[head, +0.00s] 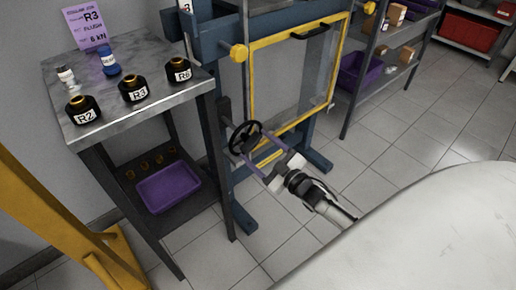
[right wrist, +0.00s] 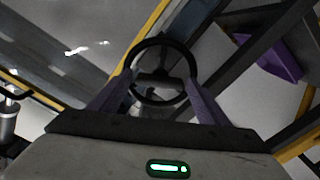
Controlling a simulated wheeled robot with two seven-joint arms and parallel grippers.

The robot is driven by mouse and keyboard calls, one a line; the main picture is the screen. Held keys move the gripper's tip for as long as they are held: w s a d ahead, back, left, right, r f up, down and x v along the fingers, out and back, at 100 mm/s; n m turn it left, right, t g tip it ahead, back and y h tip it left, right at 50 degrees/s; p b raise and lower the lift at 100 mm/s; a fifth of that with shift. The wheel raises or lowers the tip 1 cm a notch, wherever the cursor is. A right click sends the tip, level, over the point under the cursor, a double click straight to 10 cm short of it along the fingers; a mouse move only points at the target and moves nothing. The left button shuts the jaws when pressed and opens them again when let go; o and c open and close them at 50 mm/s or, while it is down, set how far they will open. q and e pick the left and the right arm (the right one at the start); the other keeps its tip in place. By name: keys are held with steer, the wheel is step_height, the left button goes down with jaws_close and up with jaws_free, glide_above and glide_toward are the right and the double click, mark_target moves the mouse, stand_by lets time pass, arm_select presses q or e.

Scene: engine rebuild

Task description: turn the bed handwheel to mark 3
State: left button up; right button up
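The bed handwheel (head: 245,137) is a small black spoked wheel low on the front of the blue press frame. It also shows in the right wrist view (right wrist: 163,44), its rim between my fingers. My right gripper (head: 255,146) reaches it from the lower right, its two purple fingers spread wide. In the right wrist view the fingers (right wrist: 160,82) stand on either side of the wheel; I cannot tell whether they touch the rim. No mark numbers are readable by the wheel. My left gripper is not in view.
A grey metal table (head: 140,60) with black jars labelled R2, R3 and R6 stands left of the press. A purple tray (head: 168,187) lies on its lower shelf. The yellow-framed guard (head: 252,85) rises just above the wheel. The tiled floor (head: 400,150) to the right is open.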

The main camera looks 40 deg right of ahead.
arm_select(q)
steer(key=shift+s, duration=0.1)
arm_select(e)
steer(key=shift+o, duration=0.9)
arm_select(q)
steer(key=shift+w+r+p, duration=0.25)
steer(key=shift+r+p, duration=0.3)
steer(key=shift+p, duration=0.1)
arm_select(e)
steer(key=s, duration=1)
steer(key=shift+s+d, duration=0.15)
steer(key=shift+d, duration=0.25)
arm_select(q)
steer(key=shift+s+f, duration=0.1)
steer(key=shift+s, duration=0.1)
